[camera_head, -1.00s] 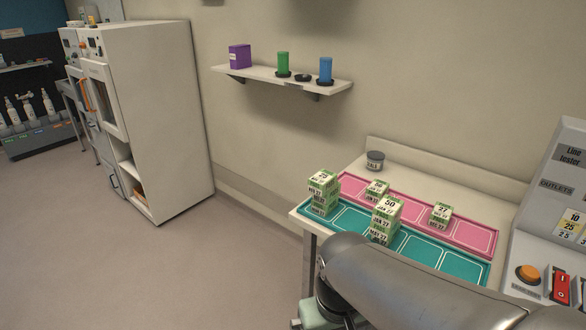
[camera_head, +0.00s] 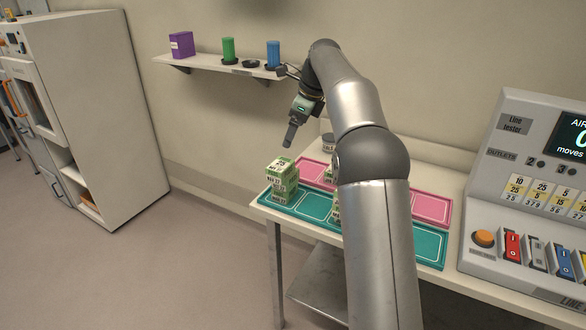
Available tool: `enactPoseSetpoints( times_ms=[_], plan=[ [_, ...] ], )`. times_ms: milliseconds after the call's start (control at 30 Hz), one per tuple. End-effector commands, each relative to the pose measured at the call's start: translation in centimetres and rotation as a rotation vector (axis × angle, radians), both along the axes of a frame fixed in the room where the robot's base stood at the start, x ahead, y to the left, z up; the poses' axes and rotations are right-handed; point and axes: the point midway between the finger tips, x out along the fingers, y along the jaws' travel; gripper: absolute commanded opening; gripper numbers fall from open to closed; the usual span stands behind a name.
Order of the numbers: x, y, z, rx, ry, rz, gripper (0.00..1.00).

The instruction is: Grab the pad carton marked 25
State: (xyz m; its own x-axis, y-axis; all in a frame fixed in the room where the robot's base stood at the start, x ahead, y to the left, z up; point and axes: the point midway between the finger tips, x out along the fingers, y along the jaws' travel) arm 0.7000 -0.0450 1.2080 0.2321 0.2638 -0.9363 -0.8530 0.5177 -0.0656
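A stack of white-and-green pad cartons stands at the left end of the teal tray (camera_head: 428,246). The top carton (camera_head: 281,166) carries a number that looks like 25, though the print is small. More cartons sit below it (camera_head: 282,190). My gripper (camera_head: 290,138) points down above and slightly right of this stack, apart from it. Its fingers overlap from this side, so I cannot tell whether they are open. Slivers of other cartons (camera_head: 329,174) show on the pink tray (camera_head: 432,206) and the teal tray; my arm hides most of them.
A grey tin (camera_head: 328,142) stands behind the trays. A wall shelf (camera_head: 205,63) with a purple box (camera_head: 181,45), a green canister (camera_head: 228,49) and a blue canister (camera_head: 273,54) is behind my gripper. A line tester console (camera_head: 510,165) stands right.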

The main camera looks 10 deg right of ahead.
Motion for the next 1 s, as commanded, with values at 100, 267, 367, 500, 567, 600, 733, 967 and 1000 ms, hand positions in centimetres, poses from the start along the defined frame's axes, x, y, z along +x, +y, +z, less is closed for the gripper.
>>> enactPoseSetpoints(
  times_ms=[100,267,367,500,567,600,733,967,1000],
  plan=[
    [1.9,-0.6,-0.3,0.049,0.021,-0.124,1.00],
    [2.7,-0.6,-1.0,0.073,0.033,-0.180,1.00],
    [3.1,-0.1,-2.6,0.073,0.036,-0.181,1.00],
    [3.8,0.8,-5.5,0.072,0.035,-0.181,1.00],
    [4.2,1.2,-6.7,0.071,0.035,-0.180,1.00],
    [4.4,1.4,-7.5,0.072,0.036,-0.179,1.00],
    [5.0,2.1,-9.7,0.071,0.033,-0.179,1.00],
    [5.6,2.7,-11.5,0.071,0.031,-0.180,1.00],
    [5.7,2.8,-11.7,0.071,0.031,-0.180,1.00]
  ],
)
